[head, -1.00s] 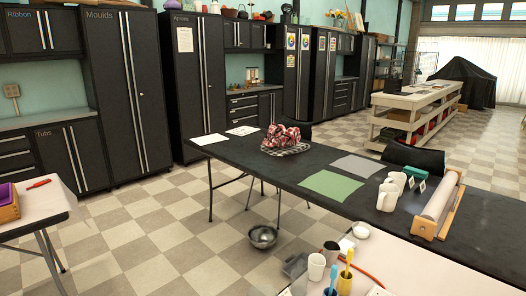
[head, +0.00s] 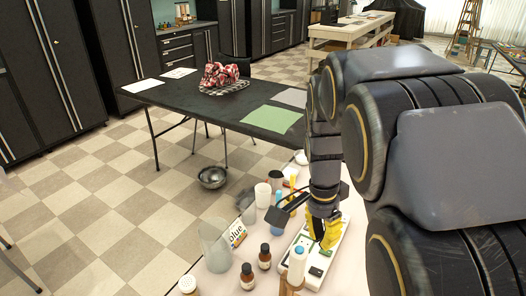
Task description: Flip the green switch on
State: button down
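A white power strip (head: 329,256) lies on the light table at the lower middle of the head view. Small green parts show on it, one of them a dark green patch (head: 316,271) near its front end. I cannot tell which is the green switch or its position. My gripper (head: 323,240), with yellow fingertips, points down over the strip, just behind that patch. The fingers hide part of the strip. I cannot tell whether they touch it or how far apart they are.
Cups (head: 263,195) stand behind. A black table (head: 190,98) with a green sheet (head: 271,119) is farther back. My arm covers the right side.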

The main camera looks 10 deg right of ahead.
jog(key=w+d+f+m, duration=0.4)
jog(key=w+d+m, duration=0.1)
jog(key=w+m, duration=0.15)
jog(key=m, duration=0.6)
send_over(331, 258)
jog(key=w+a, duration=0.1)
jog(key=w, duration=0.1)
notch_tip(331, 258, down, 7)
jog(key=shift+s+a, duration=0.15)
jog(key=shift+s, duration=0.05)
jog(key=f, duration=0.9)
jog(key=s+d+f, duration=0.1)
jog(key=f, duration=0.4)
jog(key=shift+s+d, duration=0.1)
jog(key=shift+s+f, duration=0.1)
jog(key=shift+f, duration=0.25)
jog(key=shift+r, duration=0.2)
jog(key=shift+r, duration=0.65)
